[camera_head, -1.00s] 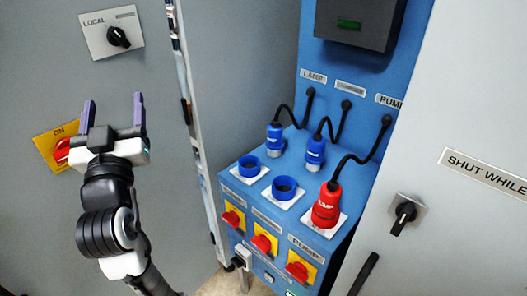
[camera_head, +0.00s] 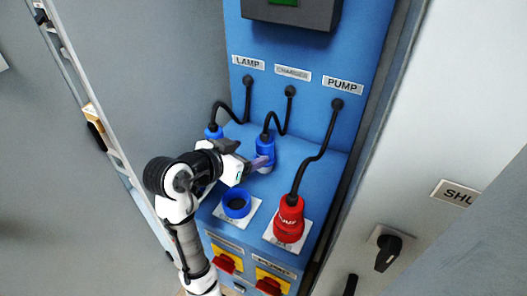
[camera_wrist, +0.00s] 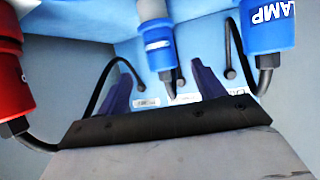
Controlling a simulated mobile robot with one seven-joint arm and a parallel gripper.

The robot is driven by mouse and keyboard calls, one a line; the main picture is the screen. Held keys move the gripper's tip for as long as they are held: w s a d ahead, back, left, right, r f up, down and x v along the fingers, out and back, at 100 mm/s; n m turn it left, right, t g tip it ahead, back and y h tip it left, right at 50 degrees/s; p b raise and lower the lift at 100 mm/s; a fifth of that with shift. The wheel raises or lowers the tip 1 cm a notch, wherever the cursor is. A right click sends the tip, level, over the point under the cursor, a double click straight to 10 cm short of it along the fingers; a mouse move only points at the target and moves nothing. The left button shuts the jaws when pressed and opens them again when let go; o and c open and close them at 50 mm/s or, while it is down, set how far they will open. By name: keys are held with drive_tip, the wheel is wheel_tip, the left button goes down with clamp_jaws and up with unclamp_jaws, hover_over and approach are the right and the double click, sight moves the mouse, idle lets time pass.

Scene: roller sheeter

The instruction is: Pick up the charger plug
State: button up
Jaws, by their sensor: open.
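The blue charger plug (camera_head: 265,144) stands on the blue ledge behind the sockets, its black cable running up to the panel below the middle label. In the wrist view the charger plug (camera_wrist: 157,38) shows between my two purple fingers. My gripper (camera_head: 262,161) is open at the plug in the head view; it also shows in the wrist view (camera_wrist: 162,75), with one finger on each side of the plug's cable end. I cannot tell whether the fingers touch it. An empty blue socket (camera_head: 237,204) lies in front.
The blue lamp plug (camera_head: 213,132) stands close on the left, partly behind my arm. The red pump plug (camera_head: 289,220) sits on its white plate on the right, its cable (camera_head: 313,158) arching up. Switches (camera_head: 226,260) line the front. Cabinet walls flank the ledge.

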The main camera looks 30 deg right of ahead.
sight(259, 149)
drive_tip(key=x, duration=0.5)
drive_tip(key=shift+p, duration=0.3)
drive_tip(key=shift+f+p+x, duration=0.25)
drive_tip(key=shift+p+x, duration=0.7)
drive_tip(key=shift+x, duration=1.8)
drive_tip(key=shift+a, duration=0.2)
drive_tip(key=shift+c, duration=0.5)
drive_tip(key=c, duration=1.1)
drive_tip(key=shift+c, duration=0.2)
drive_tip(key=shift+r, duration=0.1)
